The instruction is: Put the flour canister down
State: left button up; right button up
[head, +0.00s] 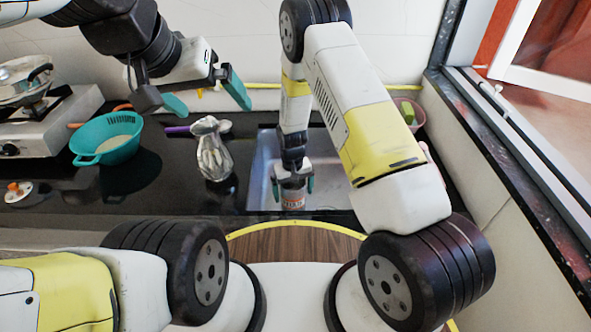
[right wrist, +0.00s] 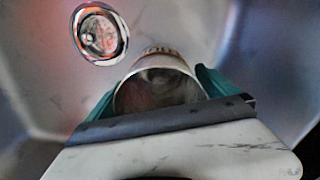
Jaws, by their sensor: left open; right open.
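The flour canister (head: 293,200) is a small metal cylinder with an orange-lettered label, in the sink at the middle of the head view. My right gripper (head: 293,184) is over it, with one teal finger on each side. In the right wrist view the canister (right wrist: 158,58) sits between the open fingers (right wrist: 158,88), with its round end towards the camera. I cannot tell whether a finger touches it. My left gripper (head: 207,98) is open and empty, high above the counter at the upper left.
The metal sink (head: 262,165) surrounds the canister, and its round drain (right wrist: 100,33) shows beside it. A silvery vase-like object (head: 214,155) stands left of the sink. A teal colander (head: 108,138) and a stove (head: 50,125) are further left. A window frame (head: 510,135) bounds the right.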

jog(key=s+d+r+m+t+y, duration=0.1)
jog(key=d+r, duration=0.1)
jog(key=r, duration=0.9)
jog(key=s+d+r+t, duration=0.1)
jog(key=s+d+r, duration=0.15)
jog(key=r, duration=0.95)
jog(key=s+d+r+m+y, duration=0.1)
jog(key=d+r, duration=0.1)
jog(key=r, duration=0.9)
jog(key=s+d+r+t, duration=0.1)
jog(key=s+d+r, duration=0.1)
jog(key=s+r, duration=0.2)
jog(key=s+d+r+t, duration=0.1)
jog(key=s+d+r, duration=0.2)
jog(key=s+r, duration=0.2)
jog(key=s+d+r+m+t, duration=0.1)
jog(key=s+r, duration=0.3)
jog(key=s, duration=0.4)
jog(key=shift+d+r+t, duration=0.35)
jog(key=shift+d+t, duration=0.25)
jog(key=shift+d, duration=0.25)
jog(key=shift+d, duration=0.7)
